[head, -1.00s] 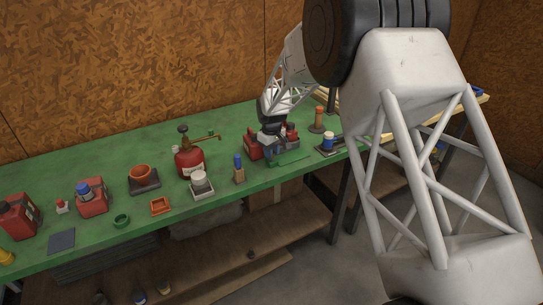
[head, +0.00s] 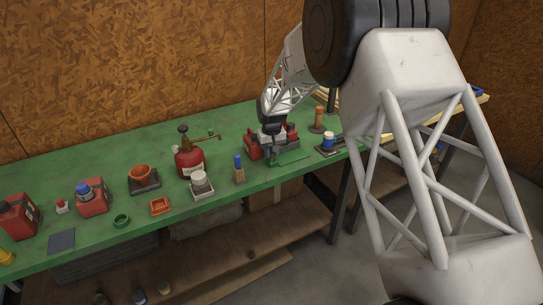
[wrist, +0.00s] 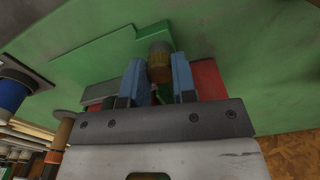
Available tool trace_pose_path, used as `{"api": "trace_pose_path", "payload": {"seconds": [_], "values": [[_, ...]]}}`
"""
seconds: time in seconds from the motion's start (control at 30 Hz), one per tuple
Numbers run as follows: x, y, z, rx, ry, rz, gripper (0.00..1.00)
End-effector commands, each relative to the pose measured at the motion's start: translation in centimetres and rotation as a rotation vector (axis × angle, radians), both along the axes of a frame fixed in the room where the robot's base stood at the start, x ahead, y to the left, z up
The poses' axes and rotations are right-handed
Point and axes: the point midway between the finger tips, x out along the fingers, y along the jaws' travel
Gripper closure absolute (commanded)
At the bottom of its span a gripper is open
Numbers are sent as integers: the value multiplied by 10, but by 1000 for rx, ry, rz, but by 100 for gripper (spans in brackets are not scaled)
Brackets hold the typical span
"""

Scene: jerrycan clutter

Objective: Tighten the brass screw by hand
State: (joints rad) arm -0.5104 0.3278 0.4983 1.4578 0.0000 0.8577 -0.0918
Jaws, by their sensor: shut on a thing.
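The brass screw (wrist: 159,66) shows in the wrist view as a yellow-brown ribbed cylinder with a greyish end. It lies between the two blue fingers of my gripper (wrist: 158,82), which is shut on it. In the head view my gripper (head: 272,150) points down at a red block-like thing (head: 251,150) on the bench, and the screw is too small or hidden to make out there. A flat green part (wrist: 95,57) lies beside the screw. It also shows in the head view (head: 293,160).
The green bench (head: 110,153) carries a red can with a brass spout (head: 189,162), a blue-topped cylinder (head: 239,169), a white-lidded jar (head: 199,180) and a blue-and-white piece (head: 328,142). Red jerrycans (head: 18,215) stand far left. The front edge is close to my gripper.

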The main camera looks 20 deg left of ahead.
Motion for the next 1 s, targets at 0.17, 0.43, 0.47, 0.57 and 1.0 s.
{"api": "trace_pose_path", "payload": {"seconds": [0.17,0.43,0.47,0.57,1.0], "values": [[0,0,0,0,0,-7,95],[0,0,0,-1,1,-146,95],[0,0,0,-1,1,-169,95],[0,0,0,-1,1,-246,95],[0,0,-1,0,0,-441,95]]}}
